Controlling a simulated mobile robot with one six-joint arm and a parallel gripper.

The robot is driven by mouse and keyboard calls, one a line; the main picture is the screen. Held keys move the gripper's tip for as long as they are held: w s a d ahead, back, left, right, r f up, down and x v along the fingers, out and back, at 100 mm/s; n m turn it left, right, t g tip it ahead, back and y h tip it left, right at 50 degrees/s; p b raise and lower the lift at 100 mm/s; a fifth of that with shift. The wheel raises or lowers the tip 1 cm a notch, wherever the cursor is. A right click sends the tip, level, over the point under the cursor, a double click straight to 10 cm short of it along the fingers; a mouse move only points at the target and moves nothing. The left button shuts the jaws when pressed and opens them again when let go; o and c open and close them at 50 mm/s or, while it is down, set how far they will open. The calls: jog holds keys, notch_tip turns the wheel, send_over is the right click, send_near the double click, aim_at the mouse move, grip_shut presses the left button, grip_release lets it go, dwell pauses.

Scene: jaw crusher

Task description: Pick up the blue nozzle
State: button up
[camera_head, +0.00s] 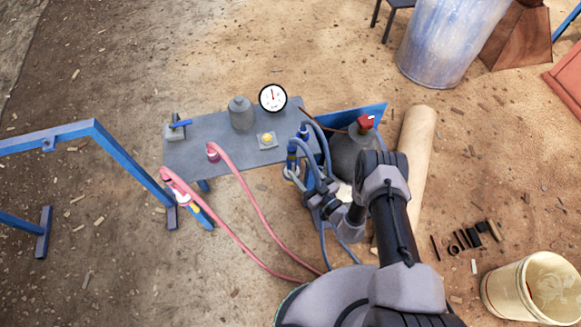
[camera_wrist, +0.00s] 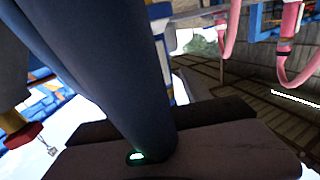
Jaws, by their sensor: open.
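Two upright blue nozzle-like fittings stand at the right end of the grey table, a near one (camera_head: 292,153) and a far one (camera_head: 304,131). Blue hoses run from them; I cannot tell which fitting is the blue nozzle. My gripper (camera_head: 322,201) is open, low beside the table's right end, close to the near fitting and hoses. In the wrist view a thick blue-grey cylinder (camera_wrist: 110,70) crosses very close to the camera; I cannot tell whether it is hose or nozzle. It hides much of the space at my jaws. Nothing is visibly held.
The grey table (camera_head: 225,155) carries a gauge (camera_head: 273,97), a grey bottle (camera_head: 240,113), a yellow button (camera_head: 267,139) and a blue-handled valve (camera_head: 180,125). Pink hoses (camera_head: 250,195) loop in front. A grey cylinder with a red valve (camera_head: 366,123) stands right. A blue frame (camera_head: 60,135) is left.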

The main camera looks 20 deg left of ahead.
aim_at(295, 164)
jog(key=b+x, duration=0.1)
jog(key=x, duration=0.4)
jog(key=shift+w+a, duration=0.1)
jog(key=shift+a, duration=0.25)
grip_shut()
